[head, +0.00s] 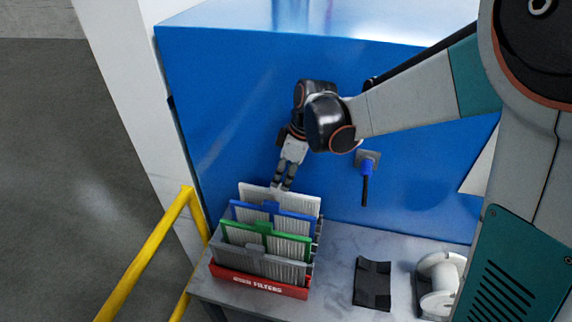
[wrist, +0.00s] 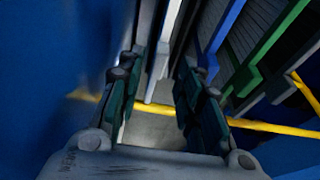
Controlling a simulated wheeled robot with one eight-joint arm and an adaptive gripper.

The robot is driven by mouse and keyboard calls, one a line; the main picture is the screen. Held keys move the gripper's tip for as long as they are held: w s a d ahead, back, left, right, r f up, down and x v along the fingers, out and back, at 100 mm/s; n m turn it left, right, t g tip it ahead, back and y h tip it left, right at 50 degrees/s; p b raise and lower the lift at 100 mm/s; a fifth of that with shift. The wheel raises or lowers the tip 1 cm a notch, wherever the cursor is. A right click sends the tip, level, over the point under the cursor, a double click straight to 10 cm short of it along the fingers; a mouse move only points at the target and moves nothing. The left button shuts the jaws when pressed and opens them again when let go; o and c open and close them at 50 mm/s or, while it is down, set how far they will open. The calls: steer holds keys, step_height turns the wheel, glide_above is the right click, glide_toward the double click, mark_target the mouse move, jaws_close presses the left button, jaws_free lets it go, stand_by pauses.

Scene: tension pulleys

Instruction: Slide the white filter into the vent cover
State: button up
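The white filter (head: 270,196) stands upright at the back of a red rack (head: 258,283) in the head view. My gripper (head: 283,186) points down at its top edge, against the blue cabinet. In the wrist view, my gripper (wrist: 160,68) has its two dark fingers apart. The pale edge of the white filter (wrist: 166,60) shows between and just beyond the fingertips. I cannot tell whether either finger touches it. I cannot make out the vent cover in either view.
Blue (head: 300,222), green (head: 292,243) and grey (head: 262,264) filters stand in front of the white one. The blue cabinet (head: 230,110) rises close behind. A black holder (head: 372,283) and white spool (head: 438,280) sit right on the table. A yellow rail (head: 150,250) runs at left.

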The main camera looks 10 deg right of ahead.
mark_target(275, 198)
steer(key=b+x, duration=0.2)
steer(key=x, duration=0.9)
steer(key=shift+c, duration=0.5)
steer(key=shift+r, duration=0.1)
jaws_close()
